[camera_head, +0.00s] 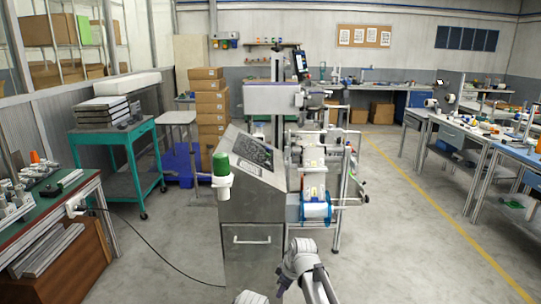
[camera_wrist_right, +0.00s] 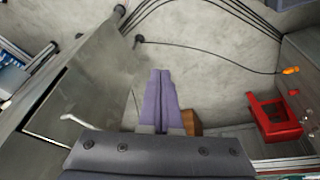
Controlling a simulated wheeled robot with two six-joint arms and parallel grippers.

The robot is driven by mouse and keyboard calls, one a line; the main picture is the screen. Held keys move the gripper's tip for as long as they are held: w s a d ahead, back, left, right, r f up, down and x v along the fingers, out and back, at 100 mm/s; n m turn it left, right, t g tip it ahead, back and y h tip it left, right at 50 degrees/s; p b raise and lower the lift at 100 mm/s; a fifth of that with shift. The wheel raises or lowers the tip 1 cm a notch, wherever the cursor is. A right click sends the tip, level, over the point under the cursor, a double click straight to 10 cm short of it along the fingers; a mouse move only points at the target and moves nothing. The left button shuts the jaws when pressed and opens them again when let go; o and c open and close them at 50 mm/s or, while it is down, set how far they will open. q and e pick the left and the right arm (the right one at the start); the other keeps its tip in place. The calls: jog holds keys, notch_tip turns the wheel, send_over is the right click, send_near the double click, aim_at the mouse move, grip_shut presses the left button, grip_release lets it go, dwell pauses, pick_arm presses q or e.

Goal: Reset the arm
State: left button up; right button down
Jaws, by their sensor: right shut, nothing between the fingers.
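My right gripper (camera_head: 281,290) is low in the middle of the head view, in front of the steel machine cabinet (camera_head: 262,273). In the right wrist view its two purple fingers (camera_wrist_right: 160,74) lie together, shut and empty, with bare floor beyond them. They touch nothing that I can see. My left gripper is not in view.
The cabinet's drawer handle (camera_wrist_right: 75,120) is left of the fingers in the wrist view. A blue-rimmed reel (camera_head: 316,209) sits on the machine. A black cable (camera_head: 150,246) crosses the floor. A red bin (camera_wrist_right: 273,118) stands right. Floor is clear right of the machine.

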jog(key=s+d+m+g+h, duration=0.3)
jog(key=s+m, duration=0.5)
jog(key=s, duration=1.6)
notch_tip(320, 180, up, 11)
jog(key=w+p, duration=0.1)
jog(key=p, duration=1.1)
jog(key=shift+a+h, duration=0.4)
jog(key=shift+a, duration=0.05)
jog(key=shift+r, duration=0.1)
